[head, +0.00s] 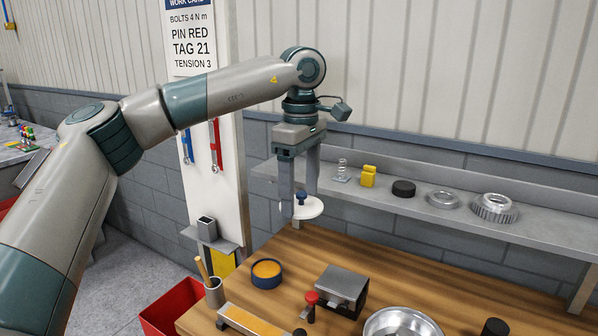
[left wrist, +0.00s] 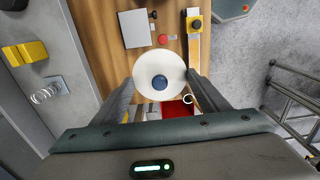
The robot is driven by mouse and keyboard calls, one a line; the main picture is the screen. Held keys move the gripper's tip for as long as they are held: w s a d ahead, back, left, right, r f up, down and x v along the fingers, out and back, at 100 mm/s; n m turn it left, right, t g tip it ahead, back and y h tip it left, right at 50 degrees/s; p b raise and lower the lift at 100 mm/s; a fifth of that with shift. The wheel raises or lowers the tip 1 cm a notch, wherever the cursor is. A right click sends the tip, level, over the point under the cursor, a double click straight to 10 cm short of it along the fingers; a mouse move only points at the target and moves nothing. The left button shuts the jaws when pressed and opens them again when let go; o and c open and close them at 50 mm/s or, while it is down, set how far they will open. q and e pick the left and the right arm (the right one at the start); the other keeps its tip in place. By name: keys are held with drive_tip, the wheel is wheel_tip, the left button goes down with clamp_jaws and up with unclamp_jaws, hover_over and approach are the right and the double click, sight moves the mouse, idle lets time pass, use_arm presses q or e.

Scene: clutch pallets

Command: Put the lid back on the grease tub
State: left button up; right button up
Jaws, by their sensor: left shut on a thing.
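The lid (head: 312,210) is a white disc with a blue knob (head: 301,198) on top. My left gripper (head: 298,196) is shut on it, fingers pointing down, and holds it in the air above the far part of the bench. In the left wrist view the lid (left wrist: 146,88) lies between the two fingers, its knob facing the camera. The grease tub (head: 266,284) is a round dark blue tub, open, with orange grease inside. It stands on the wooden bench, below and left of the lid in the head view. I cannot make out the tub in the left wrist view. My right gripper is not in view.
On the bench (head: 371,258) near the tub are a grey cup (head: 214,294) with a wooden handle, a dark metal-topped block (head: 342,285), a red-topped knob (head: 311,298) and a metal bowl (head: 402,321). A shelf (head: 462,216) with parts runs behind. A red bin (head: 168,308) stands left.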

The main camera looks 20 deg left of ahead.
use_arm(q)
drive_tip(key=s+d+f+m, duration=0.1)
drive_tip(key=s+f+m, duration=0.3)
drive_tip(key=f+m, duration=0.1)
drive_tip(key=s+d+f+m, duration=0.1)
drive_tip(key=s+f+m, duration=0.4)
drive_tip(key=f, duration=0.2)
drive_tip(key=s+d+f+m, duration=0.1)
drive_tip(key=s+f+m, duration=0.3)
drive_tip(key=f+m, duration=0.2)
drive_tip(key=shift+s+d+f, duration=0.2)
drive_tip(key=shift+d+f, duration=0.05)
drive_tip(key=shift+f, duration=0.05)
drive_tip(key=shift+s+f+m, duration=0.2)
drive_tip(key=shift+s+m, duration=0.05)
drive_tip(key=shift+m, duration=0.05)
drive_tip(key=shift+w+d, duration=0.1)
drive_tip(key=shift+d, duration=0.1)
